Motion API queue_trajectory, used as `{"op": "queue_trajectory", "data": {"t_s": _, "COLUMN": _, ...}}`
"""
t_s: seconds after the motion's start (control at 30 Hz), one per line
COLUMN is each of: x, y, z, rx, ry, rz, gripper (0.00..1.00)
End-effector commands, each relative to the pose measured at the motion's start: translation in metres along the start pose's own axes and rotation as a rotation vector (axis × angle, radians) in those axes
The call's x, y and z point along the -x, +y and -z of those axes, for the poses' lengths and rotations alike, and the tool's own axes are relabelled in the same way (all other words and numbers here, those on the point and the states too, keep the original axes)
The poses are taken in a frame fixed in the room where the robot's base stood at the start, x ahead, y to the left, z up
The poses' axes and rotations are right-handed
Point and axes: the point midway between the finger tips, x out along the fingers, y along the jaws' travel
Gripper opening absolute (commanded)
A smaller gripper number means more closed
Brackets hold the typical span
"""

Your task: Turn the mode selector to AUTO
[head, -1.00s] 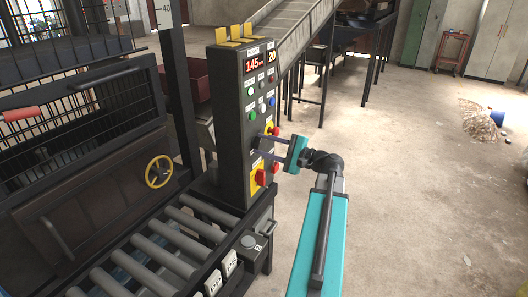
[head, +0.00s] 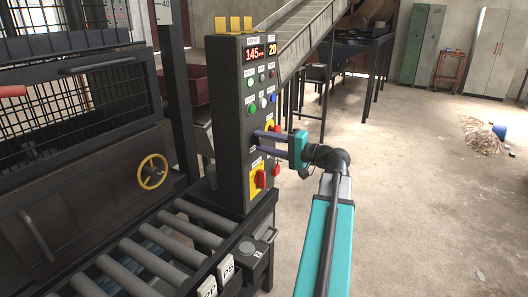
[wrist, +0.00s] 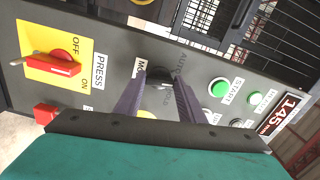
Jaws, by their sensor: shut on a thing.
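The mode selector (wrist: 160,92) is a small black knob on the dark control panel (head: 231,150), with a pale pointer mark. In the wrist view an AUTO label (wrist: 181,62) stands beside it, and a partly covered label starting "MO" (wrist: 140,66) is at its left. My gripper (wrist: 160,84) has its two purple-grey fingers on either side of the knob, shut on it. In the head view my gripper (head: 258,142) reaches the panel's face from the right, and its fingers hide the knob. I cannot tell exactly which position the pointer is at.
A red rotary switch on a yellow plate (wrist: 52,60) marked OFF and ON sits below the selector. The green START button (wrist: 218,88) and other buttons are above. Rollers (head: 150,240) lie at the panel's foot.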

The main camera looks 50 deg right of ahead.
Motion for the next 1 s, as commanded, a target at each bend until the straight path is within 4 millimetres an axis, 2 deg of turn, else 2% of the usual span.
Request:
{"op": "queue_trajectory", "data": {"t_s": 0.03, "x": 0.0002, "y": 0.0063, "z": -0.0005, "rx": 0.035, "ry": 0.000, "rz": -0.001, "gripper": 0.14}}
{"op": "queue_trajectory", "data": {"t_s": 0.6, "x": 0.0002, "y": 0.0072, "z": 0.0004, "rx": 0.448, "ry": 0.000, "rz": -0.002, "gripper": 0.14}}
{"op": "queue_trajectory", "data": {"t_s": 1.0, "x": 0.0001, "y": 0.0048, "z": 0.0009, "rx": 0.625, "ry": 0.000, "rz": -0.001, "gripper": 0.14}}
